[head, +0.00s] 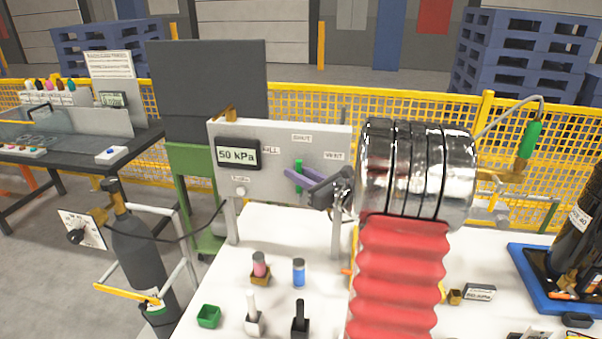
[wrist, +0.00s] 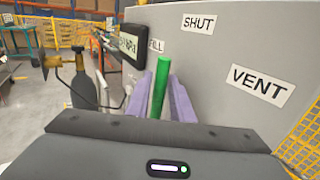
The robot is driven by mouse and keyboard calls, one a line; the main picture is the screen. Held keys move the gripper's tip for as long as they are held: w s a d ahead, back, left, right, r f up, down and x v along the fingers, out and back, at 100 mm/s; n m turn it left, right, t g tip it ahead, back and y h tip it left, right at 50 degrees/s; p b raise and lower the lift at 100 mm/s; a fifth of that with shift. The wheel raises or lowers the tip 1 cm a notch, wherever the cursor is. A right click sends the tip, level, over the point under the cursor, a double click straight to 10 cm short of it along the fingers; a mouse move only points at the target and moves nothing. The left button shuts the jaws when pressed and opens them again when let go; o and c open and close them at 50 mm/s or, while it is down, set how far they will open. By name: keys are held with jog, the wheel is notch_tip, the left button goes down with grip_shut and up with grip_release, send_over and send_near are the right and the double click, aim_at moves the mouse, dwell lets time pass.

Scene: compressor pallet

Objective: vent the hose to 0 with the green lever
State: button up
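The green lever (head: 298,176) stands upright on the grey panel (head: 325,141), pointing up toward the SHUT label (head: 301,138). The VENT label (head: 334,155) is to its right, and the FILL label to its left is partly hidden. The display (head: 237,154) reads 50 kPa. My gripper (head: 293,177) is at the lever from the right side. In the wrist view the lever (wrist: 160,88) stands between its two purple fingers (wrist: 161,98), with little space on either side. Whether the fingers press on it is unclear. The hose itself cannot be picked out with certainty.
The panel stands on a white table (head: 275,226) with small bottles (head: 299,273) and a green box (head: 208,316) on it. A grey cylinder (head: 138,250) with a gauge is at the left. My red-sleeved arm covers the middle of the table. A yellow fence (head: 410,104) runs behind.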

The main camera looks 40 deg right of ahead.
grip_shut()
